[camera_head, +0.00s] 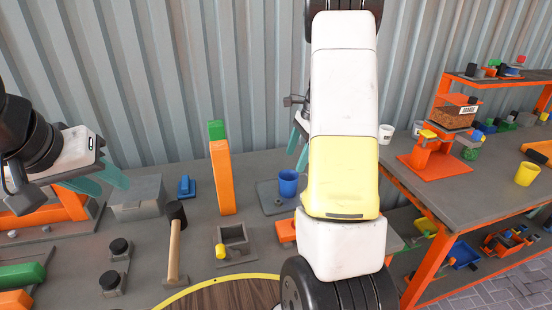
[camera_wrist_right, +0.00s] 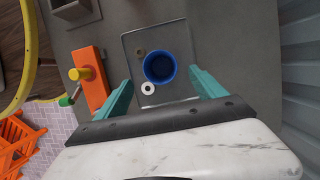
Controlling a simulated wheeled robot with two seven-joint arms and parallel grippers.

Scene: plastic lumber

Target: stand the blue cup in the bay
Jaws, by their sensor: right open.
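The blue cup (camera_head: 288,184) stands upright on a thin grey plate (camera_head: 267,203) near the back of the workbench. In the right wrist view I look down into the cup (camera_wrist_right: 159,67), on the rimmed plate (camera_wrist_right: 132,46). My right gripper (camera_wrist_right: 160,80) is open, its teal fingers either side of the cup in that view; in the head view its fingers (camera_head: 298,145) appear above the cup, partly hidden by my arm. A grey square-walled holder (camera_head: 234,236), possibly the bay, stands in front. My left gripper (camera_head: 98,184) is open and empty at the left.
An orange block (camera_wrist_right: 92,80) lies near the cup. Another bench (camera_head: 440,190) stands at right.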

